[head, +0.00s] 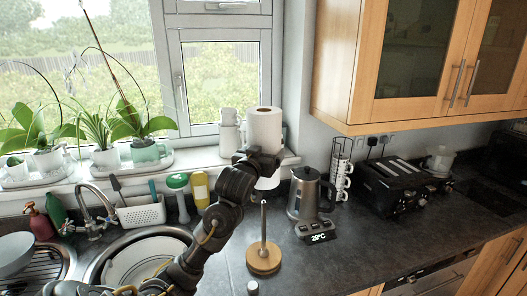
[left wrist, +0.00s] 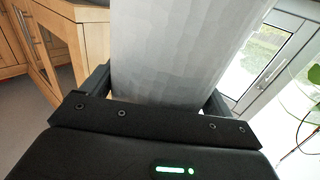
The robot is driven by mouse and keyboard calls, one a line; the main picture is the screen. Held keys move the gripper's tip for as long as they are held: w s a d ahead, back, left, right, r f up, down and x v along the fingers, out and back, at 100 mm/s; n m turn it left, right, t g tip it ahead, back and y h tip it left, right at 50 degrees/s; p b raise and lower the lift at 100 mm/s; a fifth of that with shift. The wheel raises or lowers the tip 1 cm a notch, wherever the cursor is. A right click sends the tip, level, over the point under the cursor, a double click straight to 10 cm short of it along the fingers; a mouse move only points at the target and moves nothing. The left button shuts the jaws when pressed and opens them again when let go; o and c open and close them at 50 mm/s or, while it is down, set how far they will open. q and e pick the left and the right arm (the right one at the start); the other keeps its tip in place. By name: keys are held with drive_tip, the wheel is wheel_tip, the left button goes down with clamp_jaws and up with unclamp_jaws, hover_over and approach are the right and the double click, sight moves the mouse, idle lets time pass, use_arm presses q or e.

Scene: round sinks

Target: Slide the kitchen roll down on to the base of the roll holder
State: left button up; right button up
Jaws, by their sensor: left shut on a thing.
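The white kitchen roll (head: 264,128) is upright in the air, in front of the window's right edge. My left gripper (head: 262,160) is shut around its lower part; in the left wrist view the roll (left wrist: 180,50) fills the space between the two fingers (left wrist: 160,90). The roll holder (head: 263,258) stands on the dark worktop below, with a round wooden base and a thin upright metal rod. The roll is above the rod's top and apart from it; the rod is bare. How the roll's core lines up with the rod I cannot tell. My right gripper is not in view.
A kettle (head: 311,195) on a lit stand is close to the right of the holder. A mug tree (head: 341,175) and black toaster (head: 395,184) stand farther right. The sink (head: 95,272) is at the left. Worktop (head: 370,240) in front of the toaster is clear.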

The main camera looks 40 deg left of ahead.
use_arm(q)
wheel_tip(320, 180, down, 6)
drive_tip(key=b, duration=0.3)
drive_tip(key=shift+s+r+b, duration=0.1)
drive_tip(key=shift+b, duration=0.3)
drive_tip(key=shift+f, duration=0.2)
idle(1.0)
drive_tip(key=shift+f, duration=0.4)
drive_tip(key=shift+f, duration=0.25)
drive_tip(key=shift+f, duration=0.35)
drive_tip(key=shift+f, duration=0.15)
idle(0.6)
